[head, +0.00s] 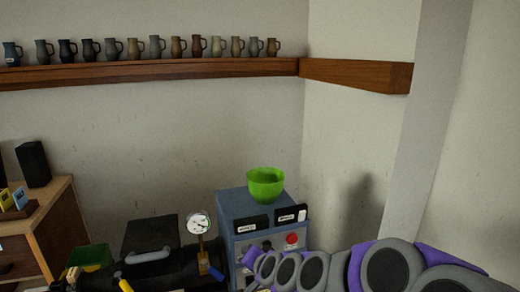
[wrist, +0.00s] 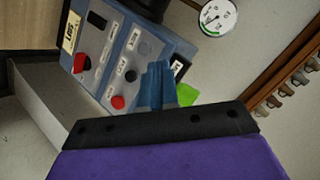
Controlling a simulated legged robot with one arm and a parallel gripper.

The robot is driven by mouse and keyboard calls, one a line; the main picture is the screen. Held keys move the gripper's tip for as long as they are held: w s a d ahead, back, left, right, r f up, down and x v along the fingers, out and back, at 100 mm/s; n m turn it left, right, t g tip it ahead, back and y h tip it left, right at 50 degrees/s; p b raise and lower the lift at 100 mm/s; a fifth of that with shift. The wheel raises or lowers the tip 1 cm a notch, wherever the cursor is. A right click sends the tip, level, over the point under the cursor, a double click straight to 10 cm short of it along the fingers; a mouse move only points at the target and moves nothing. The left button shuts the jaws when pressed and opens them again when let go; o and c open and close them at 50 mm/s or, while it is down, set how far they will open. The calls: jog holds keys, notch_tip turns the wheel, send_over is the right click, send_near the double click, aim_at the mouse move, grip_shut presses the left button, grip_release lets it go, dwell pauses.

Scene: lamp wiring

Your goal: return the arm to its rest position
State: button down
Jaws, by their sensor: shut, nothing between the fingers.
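My purple and grey arm (head: 385,268) reaches in from the lower right of the head view, in front of the blue control box (head: 238,207). In the wrist view my gripper's blue fingers (wrist: 157,83) are together with nothing between them. Behind them is the control box (wrist: 122,62) with its red buttons and labels, seen tilted. I cannot tell whether the fingertips touch it. The fingers are hard to make out in the head view. The arm hides the box's lower right part.
A green bowl (head: 265,185) stands on the box, and part of it shows in the wrist view (wrist: 187,95). A pressure gauge (head: 199,222) is left of the box. A wooden cabinet (head: 50,225) stands at the left. A shelf (head: 150,71) holds several mugs.

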jog(key=s+d+n+g+h, duration=0.1)
jog(key=s+d+g, duration=0.3)
jog(key=s, duration=0.9)
jog(key=s+d+f+n+g+h, duration=0.1)
jog(key=s+d+g, duration=0.3)
jog(key=s, duration=0.9)
jog(key=s+d+n+g+h, duration=0.3)
jog(key=s+d, duration=0.5)
jog(key=s, duration=0.5)
jog(key=shift+s+d+f+g, duration=0.25)
jog(key=shift+d+f+g, duration=0.15)
jog(key=shift+g, duration=0.2)
